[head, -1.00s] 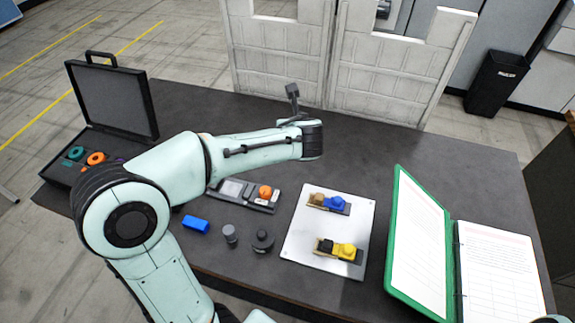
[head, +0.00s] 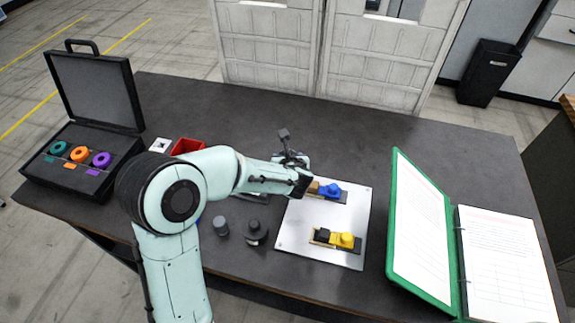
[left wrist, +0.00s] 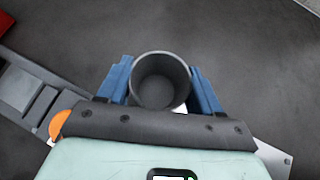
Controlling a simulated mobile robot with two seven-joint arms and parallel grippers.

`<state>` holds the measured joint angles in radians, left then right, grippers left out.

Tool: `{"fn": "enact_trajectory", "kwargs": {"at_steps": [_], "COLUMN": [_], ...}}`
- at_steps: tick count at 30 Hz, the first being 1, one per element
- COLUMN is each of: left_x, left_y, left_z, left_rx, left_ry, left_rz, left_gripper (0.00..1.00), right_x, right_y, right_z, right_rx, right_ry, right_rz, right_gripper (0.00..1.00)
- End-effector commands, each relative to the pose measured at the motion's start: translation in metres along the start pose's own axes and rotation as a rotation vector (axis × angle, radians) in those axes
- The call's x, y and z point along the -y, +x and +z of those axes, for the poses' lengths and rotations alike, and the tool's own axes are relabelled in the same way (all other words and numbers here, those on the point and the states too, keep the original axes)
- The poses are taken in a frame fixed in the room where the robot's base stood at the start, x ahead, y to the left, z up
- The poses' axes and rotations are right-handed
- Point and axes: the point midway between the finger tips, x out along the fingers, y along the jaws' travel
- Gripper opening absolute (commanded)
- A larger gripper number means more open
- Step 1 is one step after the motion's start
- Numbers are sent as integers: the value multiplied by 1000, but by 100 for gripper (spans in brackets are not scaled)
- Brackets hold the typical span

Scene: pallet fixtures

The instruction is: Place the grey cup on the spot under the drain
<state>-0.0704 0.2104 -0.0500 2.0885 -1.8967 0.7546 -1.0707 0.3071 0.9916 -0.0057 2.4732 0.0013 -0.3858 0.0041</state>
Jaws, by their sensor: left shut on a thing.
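The grey cup (left wrist: 160,92) stands between the blue fingers of my left gripper (left wrist: 161,70) in the left wrist view. The gripper is shut on its sides. I look down into its open, empty top, with dark tabletop around it. In the head view my left arm reaches in from the left, its wrist over the upper left corner of the white plate (head: 295,235). My right gripper is not in view.
The white plate carries a blue-knobbed fixture (head: 331,191) and a yellow-knobbed fixture (head: 337,240). A grey cylinder (head: 220,227) and a dark round piece (head: 256,233) stand left of it. A red bin (head: 187,147), an open case (head: 78,178) and a green binder (head: 420,235) are on the table.

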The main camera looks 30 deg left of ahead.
Motion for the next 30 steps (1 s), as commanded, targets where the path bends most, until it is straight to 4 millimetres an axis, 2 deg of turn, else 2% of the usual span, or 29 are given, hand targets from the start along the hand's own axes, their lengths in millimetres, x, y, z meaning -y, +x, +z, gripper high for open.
{"fn": "enact_trajectory", "kwargs": {"at_steps": [1,3,17,18,20,30], "left_x": [-1,-1,0,0,0,0], "left_y": [7,11,14,14,14,12], "left_z": [-10,-16,-19,-19,-19,-16], "left_rx": [-4,-3,0,0,0,0], "left_ry": [3,2,0,0,0,0], "left_rz": [3,3,1,1,1,1], "left_gripper": [35,35,35,74,91,91], "right_x": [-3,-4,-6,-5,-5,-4], "right_y": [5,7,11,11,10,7], "right_z": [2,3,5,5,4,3], "right_rx": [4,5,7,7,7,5], "right_ry": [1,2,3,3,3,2], "right_rz": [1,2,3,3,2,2], "right_gripper": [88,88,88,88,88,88]}}
